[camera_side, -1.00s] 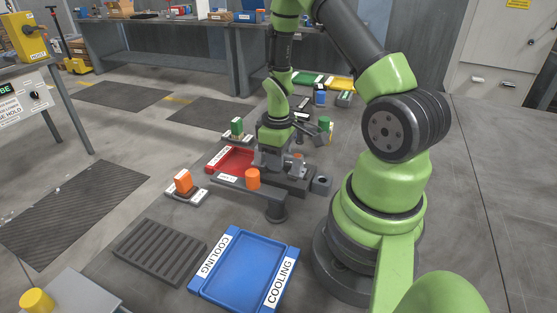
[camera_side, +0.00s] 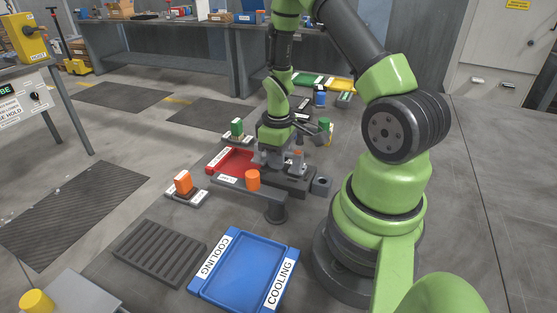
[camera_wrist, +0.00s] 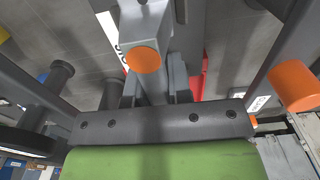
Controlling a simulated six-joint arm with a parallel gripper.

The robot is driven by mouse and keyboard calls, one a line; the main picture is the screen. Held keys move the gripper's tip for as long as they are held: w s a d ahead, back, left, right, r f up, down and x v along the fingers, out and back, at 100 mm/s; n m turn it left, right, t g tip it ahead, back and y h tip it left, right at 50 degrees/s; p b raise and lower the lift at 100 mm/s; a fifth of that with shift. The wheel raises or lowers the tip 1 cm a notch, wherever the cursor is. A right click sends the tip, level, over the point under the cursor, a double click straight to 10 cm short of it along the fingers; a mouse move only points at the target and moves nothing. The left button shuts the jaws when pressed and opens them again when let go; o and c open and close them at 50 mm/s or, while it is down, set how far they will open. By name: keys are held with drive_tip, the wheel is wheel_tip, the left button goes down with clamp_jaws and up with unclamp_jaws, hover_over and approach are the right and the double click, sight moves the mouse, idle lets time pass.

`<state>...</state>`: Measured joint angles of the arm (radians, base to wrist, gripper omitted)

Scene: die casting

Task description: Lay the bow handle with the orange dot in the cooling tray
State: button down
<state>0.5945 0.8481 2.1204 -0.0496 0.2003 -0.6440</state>
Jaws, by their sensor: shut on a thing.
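The grey bow handle with the orange dot (camera_wrist: 143,58) is between my gripper's fingers in the wrist view, its orange end facing the camera. My gripper (camera_side: 272,158) is shut on it, low over the work area beside the red tray. In the side view the gripper and the fixture parts around it largely hide the handle. The blue cooling tray (camera_side: 245,268) lies at the front, with white COOLING labels on two edges. It is empty and well apart from my gripper.
A grey bar with an orange cylinder (camera_side: 252,180) stands between my gripper and the cooling tray. The red tray (camera_side: 232,160) is just left of the gripper. An orange block (camera_side: 183,183) and a dark slotted rack (camera_side: 160,252) are to the left.

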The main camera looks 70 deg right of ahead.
wheel_tip(320, 180, up, 14)
drive_tip(key=n, duration=1.8)
hover_over(247, 273)
wheel_tip(247, 273, down, 9)
drive_tip(key=shift+f, duration=3.45)
drive_tip(key=shift+f, duration=0.8)
drive_tip(key=c, duration=0.6)
unclamp_jaws()
drive_tip(key=shift+c, duration=0.2)
